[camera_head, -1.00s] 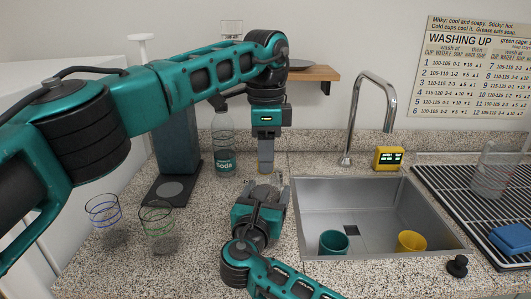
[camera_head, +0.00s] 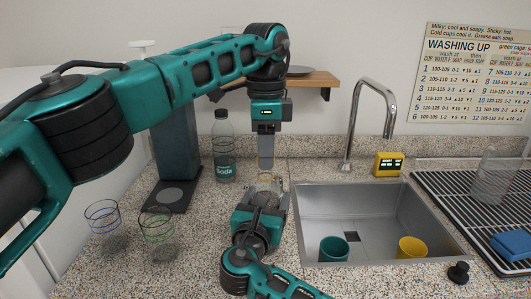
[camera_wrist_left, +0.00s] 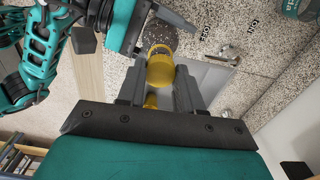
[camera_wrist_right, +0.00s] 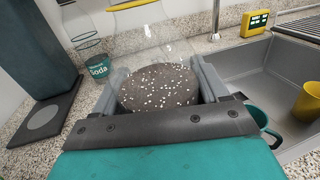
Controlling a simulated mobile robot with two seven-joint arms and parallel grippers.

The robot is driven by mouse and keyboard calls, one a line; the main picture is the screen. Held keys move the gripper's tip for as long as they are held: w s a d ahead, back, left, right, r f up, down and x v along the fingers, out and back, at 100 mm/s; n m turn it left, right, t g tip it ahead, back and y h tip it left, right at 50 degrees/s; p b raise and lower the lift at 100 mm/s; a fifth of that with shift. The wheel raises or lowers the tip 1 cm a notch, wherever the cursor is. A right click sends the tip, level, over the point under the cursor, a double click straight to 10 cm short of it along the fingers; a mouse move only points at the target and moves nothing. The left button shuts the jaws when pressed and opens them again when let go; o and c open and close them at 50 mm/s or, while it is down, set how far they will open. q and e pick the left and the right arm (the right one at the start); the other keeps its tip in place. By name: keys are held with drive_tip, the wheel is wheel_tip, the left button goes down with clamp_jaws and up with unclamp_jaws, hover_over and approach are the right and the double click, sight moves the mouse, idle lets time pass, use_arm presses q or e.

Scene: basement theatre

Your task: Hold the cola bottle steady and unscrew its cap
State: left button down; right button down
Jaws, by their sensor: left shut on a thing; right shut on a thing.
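The cola bottle (camera_wrist_right: 150,38) is clear, with a dark, white-speckled mass low inside, in the right wrist view. My right gripper (camera_head: 268,183) is shut around its body from the front, just left of the sink. My left gripper (camera_head: 266,168) points straight down above the bottle, shut on the yellow cap. The yellow cap (camera_wrist_left: 160,72) shows between its fingers in the left wrist view, with the speckled dark mass beyond it. A yellow edge (camera_wrist_right: 128,5) tops the bottle in the right wrist view. I cannot tell whether cap and bottle still touch.
A soda bottle (camera_head: 224,150) stands behind at left, by a dark teal machine (camera_head: 174,140). Two glasses (camera_head: 103,220) (camera_head: 158,232) stand front left. The sink (camera_head: 420,200) holds a teal cup (camera_head: 333,248) and yellow cup (camera_head: 411,247), with a faucet (camera_head: 386,110) behind.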

use_arm(q)
drive_tip(key=shift+r, duration=2.05)
use_arm(e)
unclamp_jaws()
